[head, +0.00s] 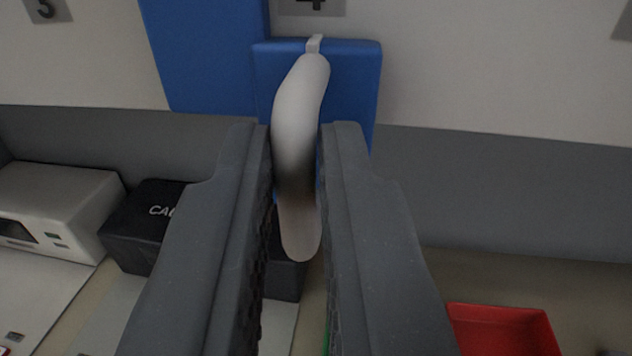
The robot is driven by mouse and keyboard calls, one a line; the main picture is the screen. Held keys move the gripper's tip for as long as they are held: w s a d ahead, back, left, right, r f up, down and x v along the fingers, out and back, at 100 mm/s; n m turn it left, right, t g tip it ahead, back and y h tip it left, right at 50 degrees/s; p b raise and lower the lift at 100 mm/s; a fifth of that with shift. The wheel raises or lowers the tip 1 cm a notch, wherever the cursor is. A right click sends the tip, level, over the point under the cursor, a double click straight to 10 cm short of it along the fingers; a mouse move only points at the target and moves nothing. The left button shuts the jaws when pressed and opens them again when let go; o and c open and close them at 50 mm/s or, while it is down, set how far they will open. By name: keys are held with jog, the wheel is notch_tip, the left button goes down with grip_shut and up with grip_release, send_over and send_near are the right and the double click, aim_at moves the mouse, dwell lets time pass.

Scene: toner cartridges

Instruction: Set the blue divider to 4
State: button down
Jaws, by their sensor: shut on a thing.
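The blue divider (208,60) is a tall blue panel with a smaller blue block (362,72) attached at its right, against the pale wall. A grey-white curved handle (298,110) stands out from the block. My gripper (296,140) is shut on the handle, one dark finger on each side. A grey label (312,6) above the block shows part of a digit that looks like 4, cut off by the top edge. Another label (44,10) at upper left reads 3. The lower part of the block is hidden behind my fingers and the handle.
Below the wall, a white device (62,200) stands at left, with a black box (130,230) beside it, partly hidden by my left finger. A red tray (505,320) lies at lower right.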

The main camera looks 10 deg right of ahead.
jog(key=shift+a+r, duration=0.15)
jog(key=shift+r, duration=0.2)
jog(key=c, duration=1.5)
grip_release()
jog(key=shift+w+f, duration=0.1)
jog(key=shift+f, duration=0.15)
jog(key=shift+s+a+b, duration=0.45)
jog(key=shift+s+b, duration=0.15)
jog(key=shift+s, duration=1.65)
jog(key=shift+s+a+b, duration=0.45)
jog(key=shift+s+b, duration=0.15)
jog(key=shift+s, duration=1.65)
jog(key=shift+s+a+b, duration=0.45)
jog(key=shift+s+b, duration=0.15)
jog(key=shift+s, duration=1.65)
